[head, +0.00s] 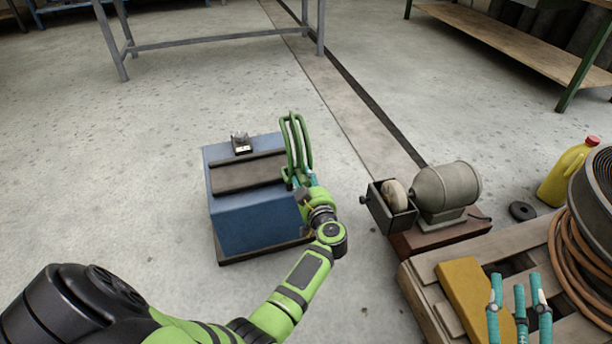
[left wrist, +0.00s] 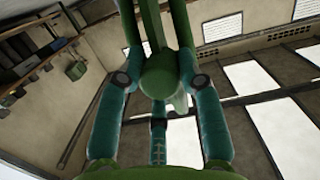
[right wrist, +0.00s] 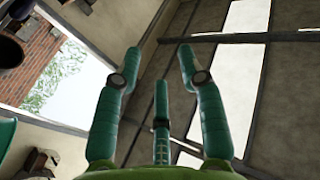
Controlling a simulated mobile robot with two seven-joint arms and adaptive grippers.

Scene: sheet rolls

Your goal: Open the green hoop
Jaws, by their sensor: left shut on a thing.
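The green hoop (head: 297,140) rises as tall, narrow bars at the right side of a blue box (head: 250,220) with a dark top. My left gripper (head: 303,181) is at the hoop's lower end, its teal fingers closed around it. In the left wrist view the hoop (left wrist: 168,72) is a thick green piece between the fingers (left wrist: 160,85), with bars running up out of the picture. The fingers hide part of the hoop's base. My right gripper (head: 519,295) is open and empty at the lower right; its spread fingers also show in the right wrist view (right wrist: 156,75).
A bench grinder (head: 447,190) stands right of the box. At the lower right, a wooden pallet (head: 430,300) bears a yellow block (head: 465,290) and a coiled hose (head: 580,250). A yellow jug (head: 567,175) stands behind it. The floor left of the box is clear.

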